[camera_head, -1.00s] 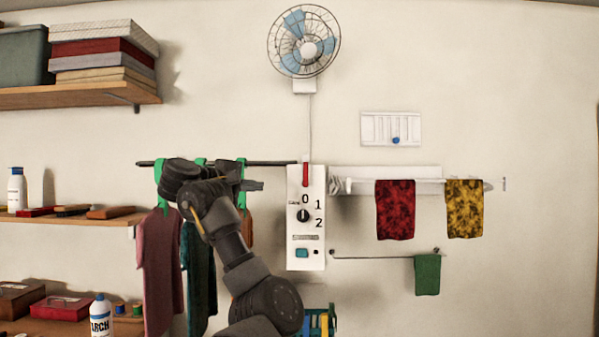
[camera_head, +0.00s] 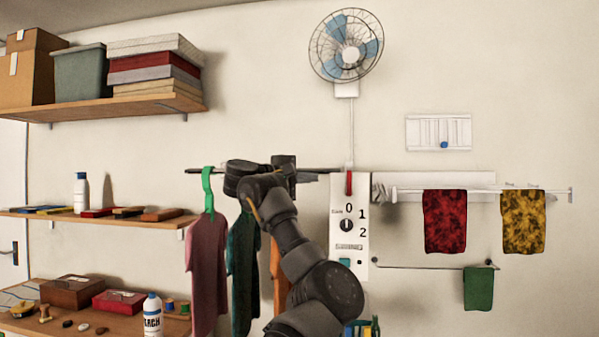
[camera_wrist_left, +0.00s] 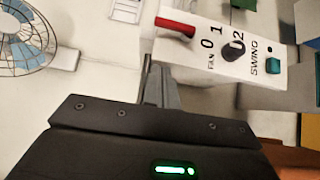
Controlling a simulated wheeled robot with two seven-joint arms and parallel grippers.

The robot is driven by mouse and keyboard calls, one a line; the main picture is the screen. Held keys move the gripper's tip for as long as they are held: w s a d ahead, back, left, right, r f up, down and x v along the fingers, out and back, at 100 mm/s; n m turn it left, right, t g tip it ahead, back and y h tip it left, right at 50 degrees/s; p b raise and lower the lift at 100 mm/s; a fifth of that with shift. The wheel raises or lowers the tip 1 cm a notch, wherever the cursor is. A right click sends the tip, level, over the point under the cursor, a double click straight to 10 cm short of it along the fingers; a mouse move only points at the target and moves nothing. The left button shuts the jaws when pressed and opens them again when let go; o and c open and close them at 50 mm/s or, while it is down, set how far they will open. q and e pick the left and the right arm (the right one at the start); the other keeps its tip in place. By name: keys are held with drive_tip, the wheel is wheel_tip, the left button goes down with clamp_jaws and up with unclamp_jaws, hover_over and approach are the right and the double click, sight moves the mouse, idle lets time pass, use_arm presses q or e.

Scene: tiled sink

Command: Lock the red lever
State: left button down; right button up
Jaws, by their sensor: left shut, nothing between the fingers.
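The red lever (camera_head: 348,183) sits at the top of a white control panel (camera_head: 336,240) on the wall and looks upright in the head view. In the left wrist view the red lever (camera_wrist_left: 175,27) sticks out from the panel (camera_wrist_left: 205,60), above the FAN label and dial. My left gripper (camera_head: 310,174) is left of the panel, roughly level with the lever. In the left wrist view the fingers of my left gripper (camera_wrist_left: 157,72) are together and empty, pointing toward the panel's lever end, apart from the lever. My right gripper is not in view.
A rail with hanging clothes (camera_head: 207,270) lies behind and left of my arm. A wall fan (camera_head: 346,46) is above the panel. Red (camera_head: 445,222) and yellow (camera_head: 522,222) towels hang right of it. Shelves (camera_head: 100,107) stand at left. The wall above the lever is fairly clear.

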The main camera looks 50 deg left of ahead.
sight(336, 177)
use_arm(q)
drive_tip(key=w+d+p, duration=0.1)
drive_tip(key=w, duration=0.1)
drive_tip(key=w+d+p, duration=0.1)
drive_tip(key=w, duration=0.1)
drive_tip(key=w+d+p, duration=0.1)
drive_tip(key=w, duration=0.1)
drive_tip(key=shift+r, duration=0.15)
drive_tip(key=shift+w+d, duration=0.35)
drive_tip(key=shift+d, duration=0.1)
drive_tip(key=shift+a+f, duration=0.1)
drive_tip(key=shift+f, duration=0.1)
